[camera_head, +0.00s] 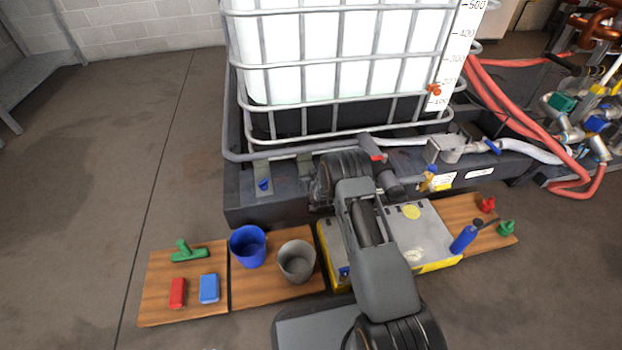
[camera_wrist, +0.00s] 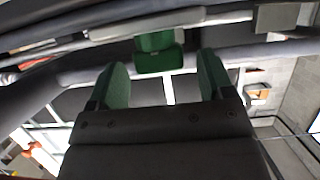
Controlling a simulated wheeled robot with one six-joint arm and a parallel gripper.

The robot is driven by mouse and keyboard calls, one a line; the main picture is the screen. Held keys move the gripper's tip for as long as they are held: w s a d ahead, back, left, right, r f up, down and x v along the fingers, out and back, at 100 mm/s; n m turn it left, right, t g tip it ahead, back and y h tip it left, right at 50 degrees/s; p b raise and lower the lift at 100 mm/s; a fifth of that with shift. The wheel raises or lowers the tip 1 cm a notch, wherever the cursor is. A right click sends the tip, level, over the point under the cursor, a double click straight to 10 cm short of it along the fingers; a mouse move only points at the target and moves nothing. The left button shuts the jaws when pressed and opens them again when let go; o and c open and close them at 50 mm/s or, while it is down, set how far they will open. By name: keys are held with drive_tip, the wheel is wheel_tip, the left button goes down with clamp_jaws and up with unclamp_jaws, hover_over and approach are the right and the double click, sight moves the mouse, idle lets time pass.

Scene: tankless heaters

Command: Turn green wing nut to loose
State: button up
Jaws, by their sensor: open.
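In the wrist view, a green block-like part (camera_wrist: 159,52), which looks like the green wing nut, shows just beyond and between my fingertips. My gripper (camera_wrist: 162,78) is open, with one green-tinted finger on each side and nothing between them. The green part appears apart from both fingers. Whether it sits tight or loose cannot be told. In the head view, my arm reaches to the front of the dark tank base (camera_head: 275,203) and hides my gripper and the green part.
A blue fitting (camera_head: 264,184) is on the tank base's front left. A red-handled valve (camera_head: 376,156) is close to my arm. Blue (camera_head: 247,247) and grey buckets (camera_head: 297,262) stand on a wooden board below. A blue bottle (camera_head: 464,238) is at right. The left floor is clear.

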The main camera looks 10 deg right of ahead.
drive_tip(key=shift+w+f, duration=0.1)
drive_tip(key=shift+w, duration=0.25)
drive_tip(key=c, duration=0.9)
drive_tip(key=shift+d+n+y, duration=0.1)
drive_tip(key=shift+n+y, duration=0.2)
drive_tip(key=shift+y, duration=0.1)
drive_tip(key=n+g+y, duration=0.1)
drive_tip(key=n+y, duration=0.2)
drive_tip(key=y, duration=0.1)
drive_tip(key=shift+d+n, duration=0.15)
drive_tip(key=shift+n, duration=0.15)
drive_tip(key=shift+w+d+n+g+y, duration=0.15)
drive_tip(key=shift+n+g+y, duration=1.45)
drive_tip(key=shift+n+y, duration=0.9)
drive_tip(key=o, duration=0.9)
